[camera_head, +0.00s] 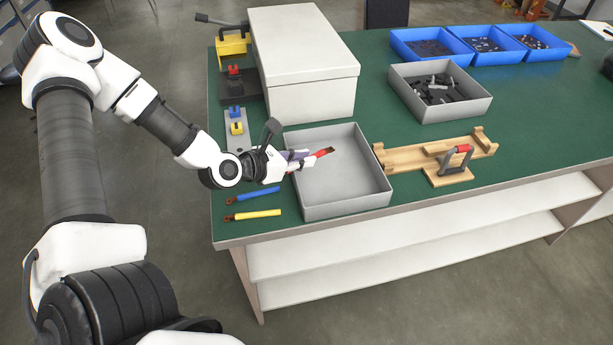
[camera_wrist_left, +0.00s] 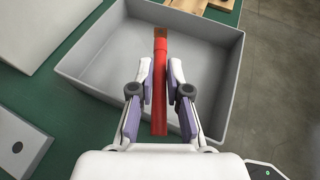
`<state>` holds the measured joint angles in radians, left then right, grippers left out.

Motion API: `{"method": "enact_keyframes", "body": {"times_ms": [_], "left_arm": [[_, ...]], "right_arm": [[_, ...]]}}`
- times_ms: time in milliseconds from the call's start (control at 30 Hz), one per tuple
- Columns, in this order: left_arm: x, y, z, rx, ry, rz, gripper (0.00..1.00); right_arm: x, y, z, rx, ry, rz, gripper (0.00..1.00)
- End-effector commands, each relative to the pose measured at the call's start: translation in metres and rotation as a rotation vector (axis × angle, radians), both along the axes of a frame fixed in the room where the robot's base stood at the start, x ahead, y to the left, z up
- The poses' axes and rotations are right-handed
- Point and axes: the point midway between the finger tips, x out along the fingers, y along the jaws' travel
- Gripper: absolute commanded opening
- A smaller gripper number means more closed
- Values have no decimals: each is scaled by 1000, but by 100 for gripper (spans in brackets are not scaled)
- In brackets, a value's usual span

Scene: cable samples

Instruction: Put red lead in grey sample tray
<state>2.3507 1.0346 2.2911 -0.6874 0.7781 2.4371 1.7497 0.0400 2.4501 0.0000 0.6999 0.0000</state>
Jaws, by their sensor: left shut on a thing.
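The red lead (camera_head: 322,153) is a short red cable piece with a brownish end. My left gripper (camera_head: 303,156) is shut on it and holds it over the left part of the grey sample tray (camera_head: 345,205). In the left wrist view the red lead (camera_wrist_left: 160,90) lies lengthwise between the two fingers of the gripper (camera_wrist_left: 160,85), its far end pointing into the tray (camera_wrist_left: 95,62). The tray is otherwise empty in what shows. The exact height of the lead above the tray floor is hard to tell. My right gripper is in neither view.
A blue lead (camera_head: 253,196) and a yellow lead (camera_head: 253,215) lie left of the tray. A white box (camera_head: 305,85) stands behind it. A wooden fixture (camera_head: 430,158) is to its right. A grey bin (camera_head: 455,112) of dark parts and blue bins (camera_head: 430,60) are farther back.

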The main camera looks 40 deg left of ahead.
Motion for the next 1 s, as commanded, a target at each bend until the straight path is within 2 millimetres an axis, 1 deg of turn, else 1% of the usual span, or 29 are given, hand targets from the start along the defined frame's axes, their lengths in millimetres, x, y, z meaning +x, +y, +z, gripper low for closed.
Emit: {"method": "enact_keyframes", "body": {"times_ms": [33, 133, 267, 333, 567, 767, 800, 867, 1000], "left_arm": [[4, -4, -3, 4, 2, -5, 0], [8, -7, -6, 1, 2, -4, 0], [7, -7, -28, 0, 5, -4, 0], [8, -7, -35, -1, 1, -4, 0], [8, -6, -35, -3, -2, -2, 0], [8, -6, -41, -3, -2, -2, 0], [8, -6, -41, -3, -2, -3, 19], [8, -6, -40, -3, -1, -3, 40], [8, -6, -40, -3, -1, -3, 41]], "right_arm": [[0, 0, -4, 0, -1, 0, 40], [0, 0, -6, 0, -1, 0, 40], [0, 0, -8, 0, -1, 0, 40], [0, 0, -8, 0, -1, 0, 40], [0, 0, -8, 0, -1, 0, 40], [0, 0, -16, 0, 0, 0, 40], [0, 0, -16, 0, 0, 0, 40], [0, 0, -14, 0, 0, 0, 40], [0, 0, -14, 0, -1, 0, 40]]}}
